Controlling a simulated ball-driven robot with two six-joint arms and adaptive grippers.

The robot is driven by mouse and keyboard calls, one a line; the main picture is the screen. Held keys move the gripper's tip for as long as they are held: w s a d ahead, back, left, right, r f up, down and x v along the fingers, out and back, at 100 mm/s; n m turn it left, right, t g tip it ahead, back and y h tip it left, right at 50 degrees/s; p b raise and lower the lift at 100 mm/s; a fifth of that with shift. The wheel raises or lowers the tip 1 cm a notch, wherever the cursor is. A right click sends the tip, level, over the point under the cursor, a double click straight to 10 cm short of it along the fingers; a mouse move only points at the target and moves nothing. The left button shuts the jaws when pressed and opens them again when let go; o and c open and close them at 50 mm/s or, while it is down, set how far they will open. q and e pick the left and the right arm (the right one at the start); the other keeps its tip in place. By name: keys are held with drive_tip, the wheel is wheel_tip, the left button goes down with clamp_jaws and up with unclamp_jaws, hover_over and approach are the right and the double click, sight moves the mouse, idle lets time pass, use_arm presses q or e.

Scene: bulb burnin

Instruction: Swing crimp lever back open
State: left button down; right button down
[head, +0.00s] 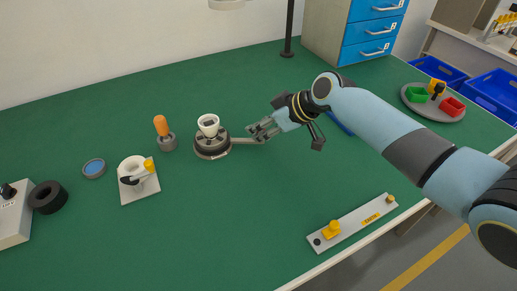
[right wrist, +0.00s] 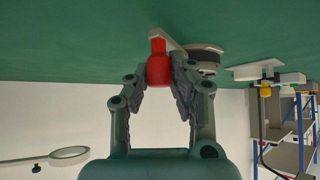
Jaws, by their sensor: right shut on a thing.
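The crimp station is a dark round base with a metal rim (head: 212,149), and a white cup-shaped piece (head: 208,123) stands on its top. The crimp lever (head: 243,140) is a pale flat arm reaching from the base to the right. My right gripper (head: 262,131) is at the lever's outer end. In the right wrist view, which is upside down, its fingers are shut on the lever's red knob (right wrist: 158,69). The lever arm (right wrist: 171,40) runs from the knob to the round base (right wrist: 205,52). My left gripper is not in view.
Left of the station stand an orange-handled tool (head: 161,127), a white plate with a ring and yellow knob (head: 139,185), a blue-topped disc (head: 94,168) and a black roll (head: 47,197). A grey bar with yellow knobs (head: 350,226) lies near the front edge. The table's middle is clear.

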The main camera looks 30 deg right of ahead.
drive_tip(key=w+n+g+y+b, duration=0.1)
drive_tip(key=w+n+b, duration=0.1)
drive_tip(key=b, duration=0.2)
drive_tip(key=w+d+n+g+y+b, duration=0.1)
drive_tip(key=w+n+b, duration=0.1)
drive_tip(key=b, duration=0.2)
drive_tip(key=w+d+n+g+y+b, duration=0.1)
drive_tip(key=w+b, duration=0.1)
drive_tip(key=b, duration=0.1)
drive_tip(key=shift+f+n+b, duration=0.3)
drive_tip(key=shift+n+b, duration=0.1)
drive_tip(key=shift+w+r+n+g+b, duration=0.25)
drive_tip(key=shift+w+n+g+b, duration=0.15)
drive_tip(key=shift+b, duration=0.25)
drive_tip(key=shift+a, duration=0.1)
drive_tip(key=shift+r, duration=0.1)
drive_tip(key=c, duration=1.1)
unclamp_jaws()
drive_tip(key=shift+w, duration=0.1)
drive_tip(key=shift+c, duration=0.2)
